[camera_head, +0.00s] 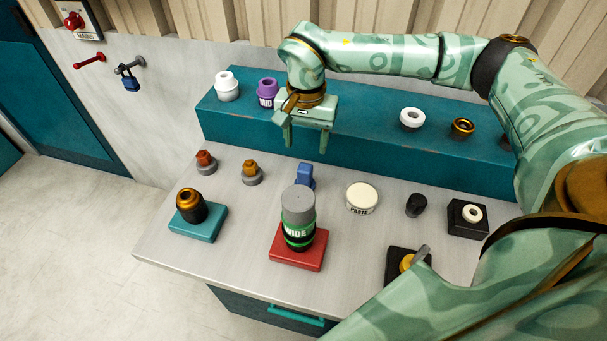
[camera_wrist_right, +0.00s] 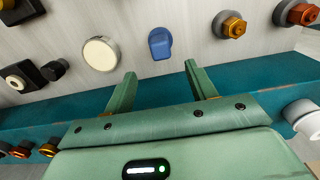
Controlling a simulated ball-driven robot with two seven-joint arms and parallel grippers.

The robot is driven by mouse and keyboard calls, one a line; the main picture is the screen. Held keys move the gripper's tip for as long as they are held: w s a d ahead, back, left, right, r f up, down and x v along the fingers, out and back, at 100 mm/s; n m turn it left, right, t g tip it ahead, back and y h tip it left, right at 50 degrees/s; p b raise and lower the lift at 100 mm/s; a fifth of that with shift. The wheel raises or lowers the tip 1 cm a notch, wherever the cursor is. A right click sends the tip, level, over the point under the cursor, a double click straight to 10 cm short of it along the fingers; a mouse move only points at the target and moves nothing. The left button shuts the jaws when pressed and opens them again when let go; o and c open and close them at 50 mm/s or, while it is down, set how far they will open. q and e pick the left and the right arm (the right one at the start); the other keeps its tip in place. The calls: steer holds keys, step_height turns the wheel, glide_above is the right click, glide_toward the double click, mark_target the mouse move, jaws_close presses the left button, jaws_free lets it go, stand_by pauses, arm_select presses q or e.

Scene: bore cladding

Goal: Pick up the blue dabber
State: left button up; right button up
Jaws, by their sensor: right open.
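The blue dabber (camera_head: 305,176) stands on the grey worktop, partly hidden in the head view behind the grey-topped "WIDE" cylinder. It also shows in the right wrist view (camera_wrist_right: 160,43), ahead of the fingers and clear of them. My right gripper (camera_head: 305,145) is open and empty, pointing down above and behind the dabber, in front of the teal shelf. Its two fingers show apart in the right wrist view (camera_wrist_right: 158,82). My left gripper is not in view.
The "WIDE" cylinder (camera_head: 298,215) stands on a red block (camera_head: 298,252) just in front of the dabber. A white "PASTE" tin (camera_head: 362,198) is to its right. Orange-topped fittings (camera_head: 251,172) stand to the left. The teal shelf (camera_head: 365,140) runs behind, holding several rings.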

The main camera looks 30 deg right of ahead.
mark_target(305, 167)
step_height(305, 167, down, 5)
steer(key=shift+w+d+f+b, duration=0.1)
steer(key=shift+w+f+b, duration=0.1)
steer(key=shift+b, duration=0.3)
steer(key=shift+s+f, duration=0.1)
steer(key=shift+f, duration=0.1)
steer(key=f+b, duration=0.2)
steer(key=f, duration=0.3)
steer(key=shift+a+f, duration=0.15)
steer(key=shift+a, duration=0.05)
steer(key=shift+s, duration=0.1)
steer(key=c, duration=1.1)
